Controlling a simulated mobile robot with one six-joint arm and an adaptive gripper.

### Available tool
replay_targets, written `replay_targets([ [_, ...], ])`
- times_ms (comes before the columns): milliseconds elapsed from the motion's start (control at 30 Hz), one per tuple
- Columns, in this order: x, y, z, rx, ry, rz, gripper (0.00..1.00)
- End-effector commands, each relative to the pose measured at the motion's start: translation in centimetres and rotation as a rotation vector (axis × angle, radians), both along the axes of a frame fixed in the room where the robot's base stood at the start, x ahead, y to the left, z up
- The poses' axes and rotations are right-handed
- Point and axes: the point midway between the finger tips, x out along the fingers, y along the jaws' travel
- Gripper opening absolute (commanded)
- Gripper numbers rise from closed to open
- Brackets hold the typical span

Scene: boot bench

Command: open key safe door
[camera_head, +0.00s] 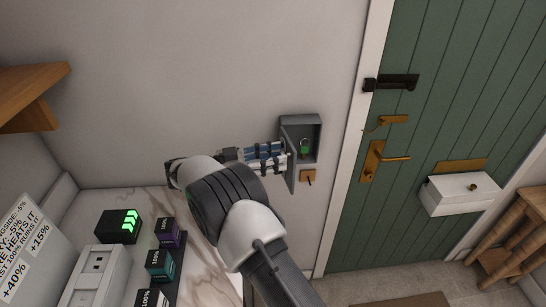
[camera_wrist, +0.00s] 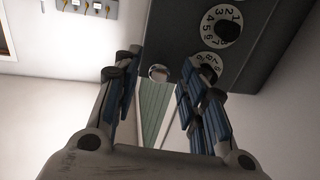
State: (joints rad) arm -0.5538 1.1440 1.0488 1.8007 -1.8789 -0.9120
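The grey key safe (camera_head: 317,126) is fixed to the wall left of the green door. Its door (camera_head: 290,174) is swung out from the left side, so the inside shows, with a small green item (camera_head: 305,146) in it. In the wrist view the outer face of the safe door (camera_wrist: 185,25) shows numbered dials and a round pale knob (camera_wrist: 158,73). My gripper (camera_head: 284,155) is just left of the safe door. In the wrist view its fingers (camera_wrist: 155,75) are apart, with the knob showing between the tips. I cannot tell whether a finger touches the door.
A small wooden block with a hook (camera_head: 308,177) is below the safe. The green door (camera_head: 430,120) with brass handle stands at right, with a white box (camera_head: 458,194) on it. A marble-look bench top (camera_head: 200,255) with small boxes is at lower left. A wooden shelf (camera_head: 35,85) juts out at upper left.

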Motion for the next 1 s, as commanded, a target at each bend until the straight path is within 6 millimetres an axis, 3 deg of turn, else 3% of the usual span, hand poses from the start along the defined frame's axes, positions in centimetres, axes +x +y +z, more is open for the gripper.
replay_targets([
  [167,-0.1,0.5,-0.1,0.0,0.0,0.001,0.39],
  [600,-1.1,6.7,-0.1,0.0,-0.001,0.001,0.39],
  [1000,-1.3,7.4,0.0,0.0,0.0,0.0,0.39],
])
